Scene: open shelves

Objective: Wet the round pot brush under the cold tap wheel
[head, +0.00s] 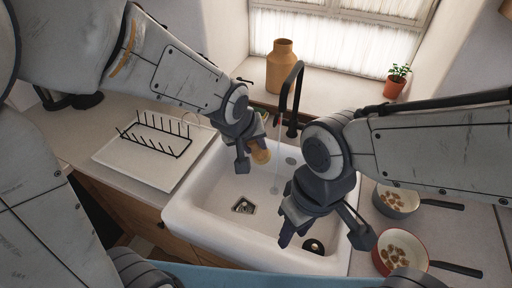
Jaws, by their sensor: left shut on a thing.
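My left gripper (244,167) is shut on the round pot brush (261,153), a small tan piece beside its fingers, over the sink's back part. The fingers hide part of the brush. The black tap (299,88) arches over the sink (190,208). A thin pale stream of water (277,160) falls from its spout, just right of the brush. I cannot tell whether the brush touches the water. The cold tap wheel cannot be clearly made out. My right gripper (325,236) is open and empty over the sink's front right.
A black dish rack (157,140) stands on the drainboard at left. Pans with brown pieces, one grey (397,211) and one red (379,258), sit on the right counter. A tan vase (281,68) and potted plant (397,80) stand on the sill.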

